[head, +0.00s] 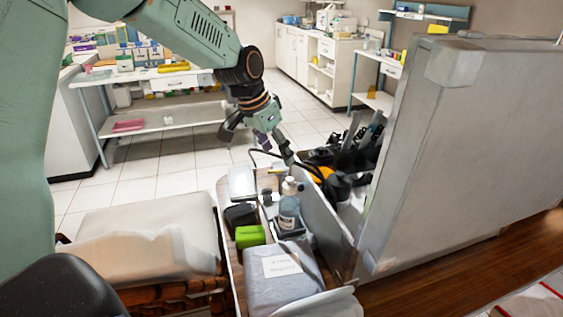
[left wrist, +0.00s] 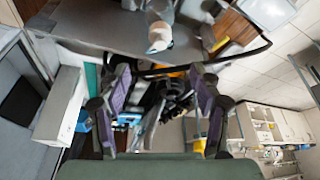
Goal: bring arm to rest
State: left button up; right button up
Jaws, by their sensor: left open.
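My left arm (head: 195,35) comes in from the upper left and bends down at the wrist. My left gripper (head: 262,146) is open and empty, above the far end of a narrow wooden surface (head: 226,225) and beside the open grey case. Its spread fingers, with purple inner pads, also show in the left wrist view (left wrist: 160,110). Dark cables and tools in the case appear between and beyond them. Whether a finger touches the black cable near it I cannot tell. My right gripper is out of view.
A large grey case (head: 450,150) stands on the right, holding black gear (head: 350,150). A clear bottle (head: 289,212), a green box (head: 250,236) and a grey pouch (head: 283,278) crowd the wooden surface. Open tiled floor (head: 160,172) lies behind, before a workbench (head: 165,72).

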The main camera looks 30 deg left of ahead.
pick_arm(q)
jog(key=shift+s+r, duration=0.3)
jog(key=shift+r, duration=0.2)
jog(key=shift+w+a, duration=0.1)
